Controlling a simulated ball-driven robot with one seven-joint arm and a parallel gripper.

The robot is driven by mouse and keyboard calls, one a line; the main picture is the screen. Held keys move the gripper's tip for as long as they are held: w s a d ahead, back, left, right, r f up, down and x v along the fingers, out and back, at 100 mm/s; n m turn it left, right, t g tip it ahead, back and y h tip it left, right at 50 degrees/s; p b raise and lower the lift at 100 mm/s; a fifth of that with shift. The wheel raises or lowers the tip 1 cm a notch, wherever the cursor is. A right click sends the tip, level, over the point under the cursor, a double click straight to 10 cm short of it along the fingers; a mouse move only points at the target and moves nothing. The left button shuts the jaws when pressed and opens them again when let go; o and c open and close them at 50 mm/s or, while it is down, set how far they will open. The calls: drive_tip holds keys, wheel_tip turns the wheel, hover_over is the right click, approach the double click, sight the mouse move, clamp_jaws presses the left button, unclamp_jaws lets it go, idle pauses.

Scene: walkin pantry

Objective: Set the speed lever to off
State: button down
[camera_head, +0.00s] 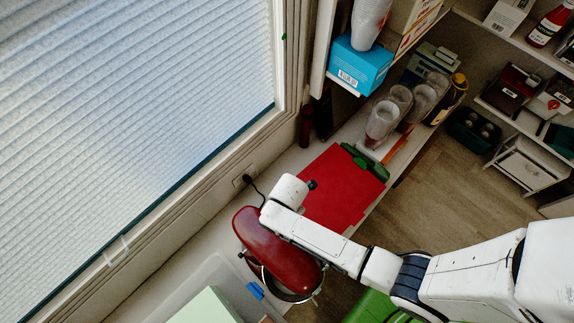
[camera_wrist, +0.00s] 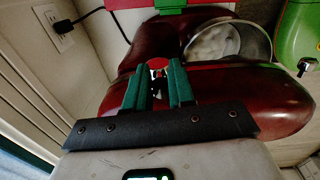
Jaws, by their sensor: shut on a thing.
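A dark red stand mixer (camera_head: 275,245) stands on the counter below the window, with its metal bowl (camera_head: 290,288) under the head. In the wrist view the mixer (camera_wrist: 235,95) fills the middle, and the bowl (camera_wrist: 230,45) is behind its head. My gripper (camera_wrist: 159,70) has green fingers, shut on a small part at the mixer that looks like the speed lever (camera_wrist: 158,63). The fingers cover much of this part, so its setting cannot be read. In the head view my arm hides the fingertips.
A red board (camera_head: 342,190) lies beside the mixer. Glasses (camera_head: 383,122) and a blue box (camera_head: 358,65) are farther back. A clear bin (camera_head: 205,285) stands at the near end. A power outlet (camera_wrist: 55,24) with a black cord is on the wall.

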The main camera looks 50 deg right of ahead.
drive_tip(key=w+g+b, duration=0.1)
drive_tip(key=g+b, duration=0.2)
drive_tip(key=w+f+g+b, duration=0.1)
drive_tip(key=w+g+b, duration=0.1)
drive_tip(key=g+b, duration=0.1)
drive_tip(key=w+g+b, duration=0.1)
drive_tip(key=g+b, duration=0.2)
drive_tip(key=shift+w+f, duration=0.2)
drive_tip(key=shift+f, duration=0.1)
drive_tip(key=shift+r+g+b, duration=0.1)
drive_tip(key=shift+g+b, duration=0.3)
drive_tip(key=shift+b, duration=0.05)
drive_tip(key=c, duration=1.1)
unclamp_jaws()
drive_tip(key=shift+w, duration=0.1)
drive_tip(key=v, duration=1)
drive_tip(key=shift+w+r, duration=0.2)
drive_tip(key=shift+r, duration=0.05)
